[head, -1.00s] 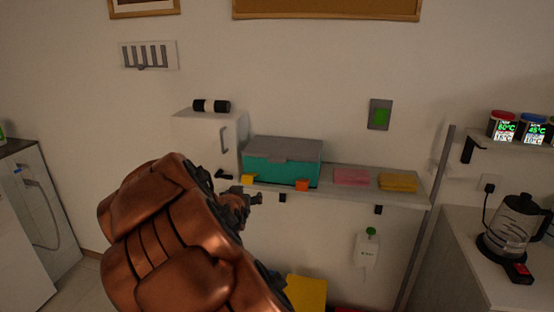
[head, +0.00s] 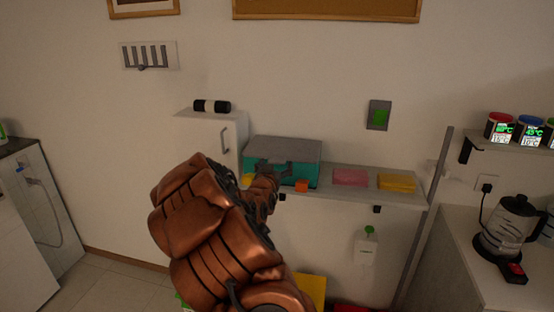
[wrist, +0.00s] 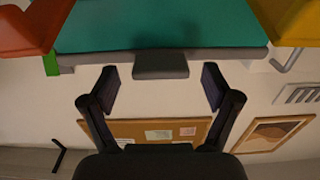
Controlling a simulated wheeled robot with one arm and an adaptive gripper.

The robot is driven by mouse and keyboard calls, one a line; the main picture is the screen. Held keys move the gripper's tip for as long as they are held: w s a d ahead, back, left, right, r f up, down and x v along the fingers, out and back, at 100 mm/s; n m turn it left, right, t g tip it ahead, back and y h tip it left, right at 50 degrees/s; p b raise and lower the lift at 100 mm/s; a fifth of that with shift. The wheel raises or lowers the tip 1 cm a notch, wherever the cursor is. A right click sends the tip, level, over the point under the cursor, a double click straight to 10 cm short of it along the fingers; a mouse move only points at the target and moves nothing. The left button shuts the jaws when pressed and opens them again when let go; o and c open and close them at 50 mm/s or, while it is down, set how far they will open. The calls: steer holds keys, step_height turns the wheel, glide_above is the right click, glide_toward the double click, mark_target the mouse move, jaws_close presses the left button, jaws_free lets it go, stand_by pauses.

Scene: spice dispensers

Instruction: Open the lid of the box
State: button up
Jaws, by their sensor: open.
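The box has a teal body (head: 312,172) and a grey lid (head: 290,149), and stands on the wall shelf with the lid down. In the wrist view, which is upside down, the teal front (wrist: 160,25) fills the top and the grey lid edge (wrist: 90,59) lies below it. A grey tab (wrist: 160,66) sticks out at the middle of the lid edge. My gripper (head: 275,166) is in front of the box. In the wrist view its open fingers (wrist: 160,78) are on either side of the tab, with gaps; I cannot see contact.
An orange block (head: 302,186) and a yellow block (head: 248,180) flank the box front. Pink (head: 350,177) and yellow (head: 397,182) sponge-like pieces lie to its right on the shelf (head: 330,191). A white cabinet (head: 208,140) stands left.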

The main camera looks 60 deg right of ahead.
mark_target(283, 150)
steer(key=shift+p+x, duration=0.35)
steer(key=shift+x, duration=0.85)
steer(key=shift+c, duration=0.4)
jaws_close()
steer(key=shift+r, duration=0.15)
